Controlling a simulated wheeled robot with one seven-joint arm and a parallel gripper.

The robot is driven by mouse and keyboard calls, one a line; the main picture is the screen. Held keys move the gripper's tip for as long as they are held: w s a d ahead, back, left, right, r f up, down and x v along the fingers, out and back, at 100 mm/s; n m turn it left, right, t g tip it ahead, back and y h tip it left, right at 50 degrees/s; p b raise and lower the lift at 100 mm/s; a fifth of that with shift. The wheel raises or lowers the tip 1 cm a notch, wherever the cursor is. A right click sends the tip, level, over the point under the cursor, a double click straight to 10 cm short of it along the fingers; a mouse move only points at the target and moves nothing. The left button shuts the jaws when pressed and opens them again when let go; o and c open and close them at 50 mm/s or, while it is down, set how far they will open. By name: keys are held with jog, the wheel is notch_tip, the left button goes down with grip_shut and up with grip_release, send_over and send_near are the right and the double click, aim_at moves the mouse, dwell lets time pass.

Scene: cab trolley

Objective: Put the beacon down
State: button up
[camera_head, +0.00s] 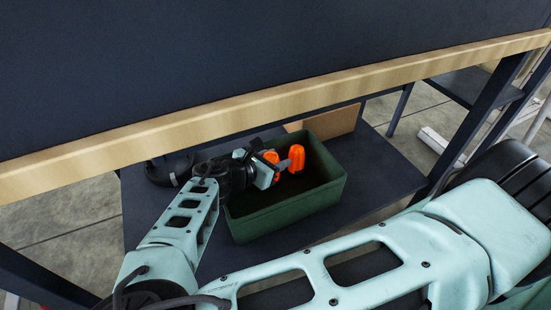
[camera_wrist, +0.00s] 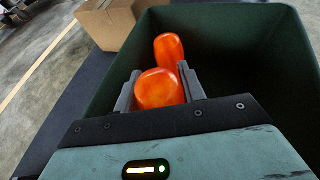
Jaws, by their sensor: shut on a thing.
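My gripper (camera_head: 281,166) reaches in under the worktop, at the green crate (camera_head: 290,216). It is shut on an orange rounded thing, which I take for the beacon (camera_wrist: 158,90). In the wrist view the beacon sits between the two grey fingers (camera_wrist: 160,86); its lower part is hidden. A second orange piece (camera_head: 297,156) shows just beyond the fingers, inside the crate's outline, and also in the wrist view (camera_wrist: 168,50). I cannot tell whether the beacon touches the crate floor.
The crate stands on a dark lower shelf (camera_head: 385,160). A cardboard box (camera_head: 335,122) is behind it. A dark round thing (camera_head: 168,168) lies left of the crate. The wooden worktop edge (camera_head: 250,108) runs low above my arm. The crate's right part looks empty.

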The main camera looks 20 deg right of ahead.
jog(key=shift+f, duration=0.55)
jog(key=o, duration=1.1)
jog(key=shift+r, duration=0.1)
jog(key=shift+r, duration=0.25)
jog(key=p+v, duration=0.3)
jog(key=v, duration=0.9)
jog(key=shift+r, duration=0.25)
